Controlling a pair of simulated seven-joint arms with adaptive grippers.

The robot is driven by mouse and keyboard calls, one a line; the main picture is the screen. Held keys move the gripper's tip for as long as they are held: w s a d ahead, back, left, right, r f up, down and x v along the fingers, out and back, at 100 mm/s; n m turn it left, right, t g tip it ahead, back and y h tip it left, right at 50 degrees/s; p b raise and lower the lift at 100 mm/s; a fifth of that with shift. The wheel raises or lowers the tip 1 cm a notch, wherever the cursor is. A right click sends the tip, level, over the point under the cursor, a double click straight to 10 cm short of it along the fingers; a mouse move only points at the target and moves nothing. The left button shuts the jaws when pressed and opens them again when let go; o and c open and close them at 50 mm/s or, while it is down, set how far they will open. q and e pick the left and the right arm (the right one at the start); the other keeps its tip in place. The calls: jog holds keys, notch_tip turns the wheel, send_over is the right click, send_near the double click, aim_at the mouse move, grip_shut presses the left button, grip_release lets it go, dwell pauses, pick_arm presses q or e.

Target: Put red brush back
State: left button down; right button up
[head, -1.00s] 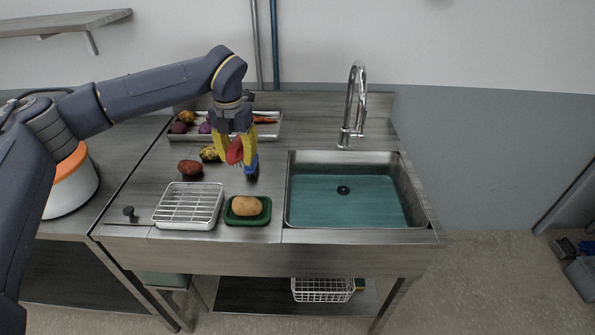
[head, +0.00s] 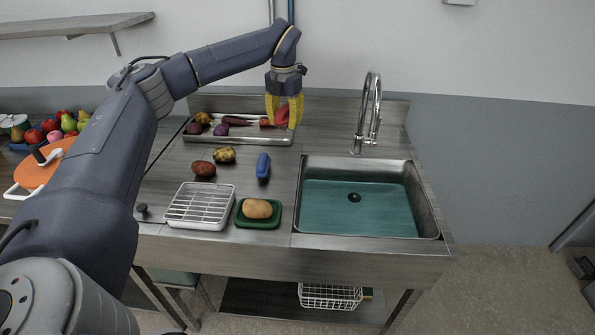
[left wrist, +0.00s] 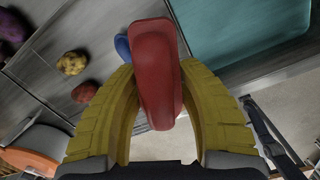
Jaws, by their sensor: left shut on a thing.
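The red brush (head: 282,114) is held between the yellow fingers of my left gripper (head: 284,124). In the head view it shows at the right end of the metal tray (head: 245,140) at the back of the counter. How high it is above the tray or counter I cannot tell. In the left wrist view the red brush (left wrist: 156,70) fills the middle, clasped by both curved fingers (left wrist: 158,95), with its smooth red back toward the camera. Its bristles are hidden there. My right gripper is not in view.
A blue brush (head: 263,166) lies on the counter, with potatoes (head: 204,169) to its left. A white rack (head: 201,205) and a green dish (head: 259,221) holding a potato are in front. The water-filled sink (head: 368,207) and tall faucet (head: 372,110) are at the right.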

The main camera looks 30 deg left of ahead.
aim_at(287, 173)
pick_arm(q)
notch_tip(287, 173, down, 19)
jog(key=shift+r, duration=0.1)
dwell(0.7)
jog(key=c, duration=1.2)
grip_release()
jog(key=r, duration=1.2)
jog(key=shift+s+d, duration=0.1)
jog(key=shift+s, duration=0.15)
